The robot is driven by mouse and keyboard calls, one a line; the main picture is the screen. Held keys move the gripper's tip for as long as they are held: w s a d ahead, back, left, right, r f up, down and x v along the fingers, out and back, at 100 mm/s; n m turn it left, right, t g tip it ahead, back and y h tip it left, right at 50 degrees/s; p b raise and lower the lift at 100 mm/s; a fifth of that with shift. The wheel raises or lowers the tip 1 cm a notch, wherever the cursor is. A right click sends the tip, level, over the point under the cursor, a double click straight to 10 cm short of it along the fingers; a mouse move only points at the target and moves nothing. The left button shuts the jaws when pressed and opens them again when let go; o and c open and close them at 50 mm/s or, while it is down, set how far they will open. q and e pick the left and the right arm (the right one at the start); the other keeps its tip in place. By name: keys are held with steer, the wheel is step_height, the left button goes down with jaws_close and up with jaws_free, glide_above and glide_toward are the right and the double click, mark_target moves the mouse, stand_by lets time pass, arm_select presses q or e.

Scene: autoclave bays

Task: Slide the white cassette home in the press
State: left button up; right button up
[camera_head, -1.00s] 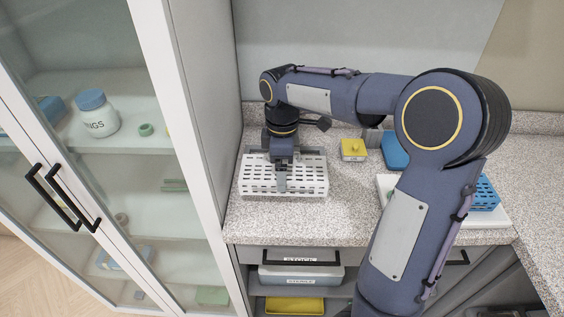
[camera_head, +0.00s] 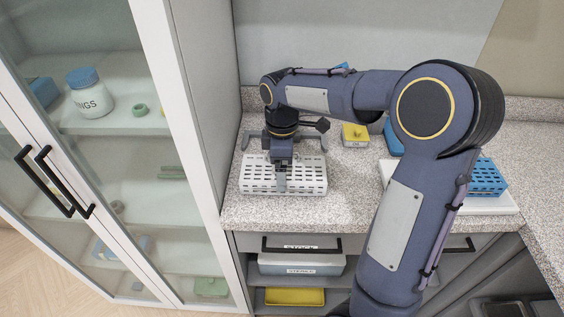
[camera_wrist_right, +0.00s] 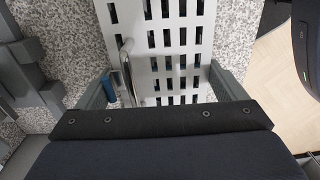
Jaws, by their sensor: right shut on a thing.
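The white slotted cassette (camera_head: 300,175) is above or on the counter, left of centre; I cannot tell whether it touches the surface. My right gripper (camera_head: 281,182) is shut on it from above. In the right wrist view the cassette (camera_wrist_right: 180,45) runs between the fingers of my right gripper (camera_wrist_right: 160,92), with a metal bar (camera_wrist_right: 127,68) along its left side. A grey fixture (camera_head: 246,141), seemingly the press, stands behind the cassette, mostly hidden by my arm. The fixture shows at the left of the wrist view (camera_wrist_right: 22,75), apart from the cassette. My left gripper is out of view.
A glass-door cabinet (camera_head: 200,110) borders the counter (camera_head: 340,205) on the left. A small yellow block (camera_head: 355,135) stands behind, right of my wrist. A blue slotted cassette (camera_head: 486,177) sits on a white tray (camera_head: 500,205) at right. The counter's front edge is clear.

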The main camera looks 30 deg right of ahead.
steer(key=o, duration=0.8)
steer(key=shift+o, duration=0.2)
step_height(320, 180, up, 7)
steer(key=shift+r, duration=0.45)
steer(key=s+a+f+m+t+y, duration=0.2)
steer(key=s+m, duration=0.4)
steer(key=s, duration=0.4)
steer(key=s+a+f+m+t+y, duration=0.1)
steer(key=s+a+f+m+t, duration=0.2)
steer(key=s+m, duration=0.4)
steer(key=s+a, duration=0.1)
steer(key=s, duration=0.3)
steer(key=shift+a+t+y, duration=0.3)
steer(key=shift+t+y, duration=0.1)
